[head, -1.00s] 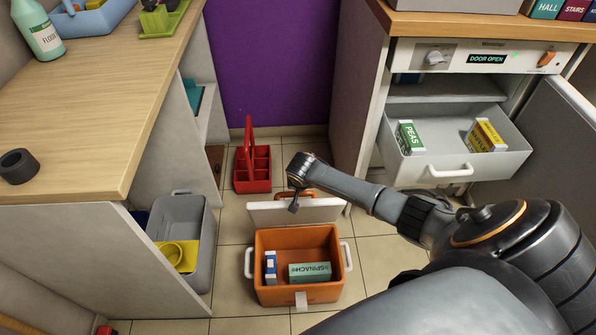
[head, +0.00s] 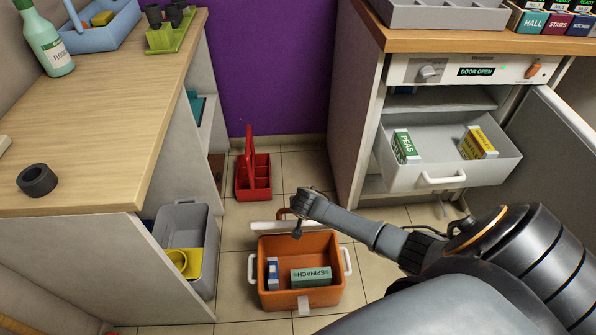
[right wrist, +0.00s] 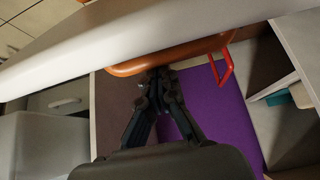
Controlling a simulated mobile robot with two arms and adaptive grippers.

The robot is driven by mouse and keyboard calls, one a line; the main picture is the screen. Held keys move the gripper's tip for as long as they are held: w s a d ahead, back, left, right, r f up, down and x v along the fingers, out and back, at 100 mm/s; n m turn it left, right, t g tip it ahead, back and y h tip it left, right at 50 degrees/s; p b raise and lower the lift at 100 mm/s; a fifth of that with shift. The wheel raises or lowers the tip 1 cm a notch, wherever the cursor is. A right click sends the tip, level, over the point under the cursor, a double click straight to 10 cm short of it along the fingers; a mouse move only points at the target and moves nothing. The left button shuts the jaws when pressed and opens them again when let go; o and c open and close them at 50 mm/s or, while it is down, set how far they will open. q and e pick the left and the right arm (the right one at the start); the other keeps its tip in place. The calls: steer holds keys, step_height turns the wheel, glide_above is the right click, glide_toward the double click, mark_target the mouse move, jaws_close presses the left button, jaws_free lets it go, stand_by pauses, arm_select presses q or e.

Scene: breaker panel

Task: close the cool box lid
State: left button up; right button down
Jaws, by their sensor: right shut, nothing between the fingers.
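The orange cool box (head: 325,246) stands open on the floor, holding a spinach carton (head: 311,277) and a small blue-and-white carton (head: 272,273). Its white lid (head: 270,225) stands up at the back edge, seen nearly edge-on in the head view. My right gripper (head: 297,233) is at the lid, shut and empty. In the right wrist view the shut fingers (right wrist: 160,80) reach the orange lid handle (right wrist: 170,56), just below the white lid (right wrist: 150,32); I cannot tell whether they touch. My left gripper is not in view.
A red caddy (head: 253,178) stands on the floor behind the box. A grey bin (head: 183,225) with a yellow item stands to the left under the counter (head: 90,120). An open white drawer (head: 445,160) with cartons juts out at the right.

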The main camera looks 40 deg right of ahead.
steer(key=shift+s+a+f, duration=0.1)
steer(key=shift+s+a, duration=0.2)
steer(key=shift+s, duration=0.2)
steer(key=shift+s+a+t, duration=0.15)
steer(key=shift+s+t, duration=0.1)
steer(key=shift+t, duration=0.15)
steer(key=shift+a+h, duration=0.1)
steer(key=shift+h, duration=0.2)
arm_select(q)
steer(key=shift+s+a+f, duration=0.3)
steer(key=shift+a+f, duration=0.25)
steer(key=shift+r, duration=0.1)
